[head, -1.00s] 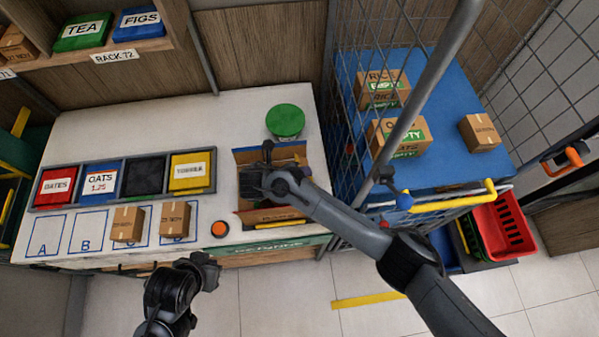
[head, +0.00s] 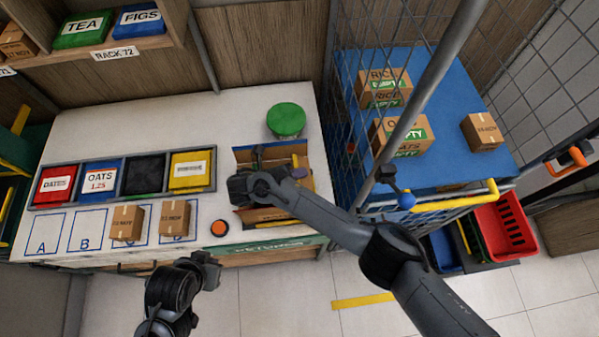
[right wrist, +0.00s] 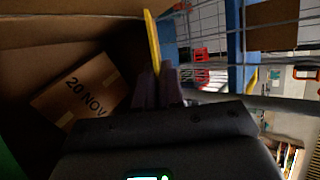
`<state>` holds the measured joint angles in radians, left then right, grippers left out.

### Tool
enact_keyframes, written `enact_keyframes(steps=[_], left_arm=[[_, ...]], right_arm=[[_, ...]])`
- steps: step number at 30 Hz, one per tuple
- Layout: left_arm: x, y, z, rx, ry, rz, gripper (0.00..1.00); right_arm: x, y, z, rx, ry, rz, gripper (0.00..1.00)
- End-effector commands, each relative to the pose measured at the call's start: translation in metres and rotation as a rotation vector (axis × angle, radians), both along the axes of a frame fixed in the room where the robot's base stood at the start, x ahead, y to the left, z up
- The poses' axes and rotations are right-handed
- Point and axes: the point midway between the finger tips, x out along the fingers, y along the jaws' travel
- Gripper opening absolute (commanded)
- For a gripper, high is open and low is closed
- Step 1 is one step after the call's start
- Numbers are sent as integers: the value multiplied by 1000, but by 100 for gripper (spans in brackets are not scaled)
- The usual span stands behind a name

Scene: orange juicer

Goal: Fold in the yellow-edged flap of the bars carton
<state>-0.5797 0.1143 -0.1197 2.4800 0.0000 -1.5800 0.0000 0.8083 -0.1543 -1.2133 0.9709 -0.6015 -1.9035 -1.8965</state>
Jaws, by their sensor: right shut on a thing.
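The open bars carton (head: 311,207) stands at the right end of the white counter in the head view, partly covered by my right arm. In the right wrist view, the yellow-edged flap (right wrist: 152,38) shows as a thin yellow strip rising between my fingers. My right gripper (right wrist: 155,85) is shut on this flap. A small box marked 20 NOV (right wrist: 78,92) lies inside the carton. My left gripper (head: 207,270) hangs in front of the counter, away from the carton; its jaw opening is unclear.
A green round lid or tub (head: 286,120) stands just behind the carton. An orange button (head: 219,228) and two small boxes (head: 174,218) are to its left, before a row of bins (head: 145,177). The wire cage and blue cart (head: 450,140) stand close on the right.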

Motion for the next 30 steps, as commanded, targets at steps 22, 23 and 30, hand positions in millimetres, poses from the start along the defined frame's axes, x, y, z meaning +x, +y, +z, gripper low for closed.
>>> enact_keyframes(steps=[22, 23, 30], left_arm=[[0, 2, -3, 8, 0, -6, 0], [0, 2, -3, 7, 0, -5, 0], [0, -1, -3, -2, 0, 0, 0]], right_arm=[[0, 1, -1, -42, -8, 1, 29], [0, 1, -1, -42, -7, 0, 29], [-5, 9, 3, -40, -7, 3, 29]])
